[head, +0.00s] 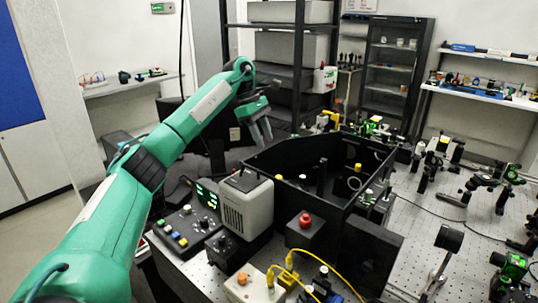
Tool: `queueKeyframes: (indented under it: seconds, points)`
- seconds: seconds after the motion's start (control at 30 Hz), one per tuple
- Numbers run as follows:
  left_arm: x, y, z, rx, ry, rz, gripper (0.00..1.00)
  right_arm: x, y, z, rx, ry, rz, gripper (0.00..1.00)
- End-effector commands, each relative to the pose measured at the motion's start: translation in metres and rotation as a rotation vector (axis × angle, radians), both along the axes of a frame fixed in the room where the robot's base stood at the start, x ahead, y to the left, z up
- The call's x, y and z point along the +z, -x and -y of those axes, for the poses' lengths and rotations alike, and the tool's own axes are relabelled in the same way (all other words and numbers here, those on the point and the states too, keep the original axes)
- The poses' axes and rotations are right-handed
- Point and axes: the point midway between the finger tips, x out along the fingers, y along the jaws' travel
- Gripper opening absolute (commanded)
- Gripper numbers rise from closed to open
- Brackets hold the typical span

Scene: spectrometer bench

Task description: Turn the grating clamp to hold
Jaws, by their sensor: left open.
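My left arm reaches in from the lower left, and its gripper (262,131) hangs fingers down with a gap between them. It is open and empty, behind and left of the black open-topped enclosure (369,155) in the middle. I cannot tell which part is the grating clamp; the near walls hide some of the inside. The gripper touches nothing that I can see. My right gripper is not in view.
In front of the enclosure stand a grey vented box (246,208), a black box with a red button (305,219), a knob panel (185,229) and yellow cables (321,271). Optics mounts stand on the bench at right (437,187). A dark shelf rack (300,68) rises behind the gripper.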

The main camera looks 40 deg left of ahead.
Motion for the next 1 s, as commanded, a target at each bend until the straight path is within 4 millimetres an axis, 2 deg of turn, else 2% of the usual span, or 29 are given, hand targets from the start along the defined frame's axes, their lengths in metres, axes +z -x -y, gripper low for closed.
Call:
queueKeyframes:
  seconds: [0.2, 0.8, 0.87, 1.0]
  points:
    - [0.016, 0.001, -0.006, 0.001, 0.000, -0.001, 0.41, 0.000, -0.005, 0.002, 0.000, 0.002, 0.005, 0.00]
    - [0.018, 0.001, -0.007, 0.000, 0.000, -0.001, 0.41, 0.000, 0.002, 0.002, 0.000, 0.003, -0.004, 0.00]
    - [0.023, 0.001, -0.007, 0.000, 0.000, -0.001, 0.41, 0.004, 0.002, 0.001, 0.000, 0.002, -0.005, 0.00]
    - [0.049, 0.001, -0.007, 0.000, 0.000, 0.000, 0.41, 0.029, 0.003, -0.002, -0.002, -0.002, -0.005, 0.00]
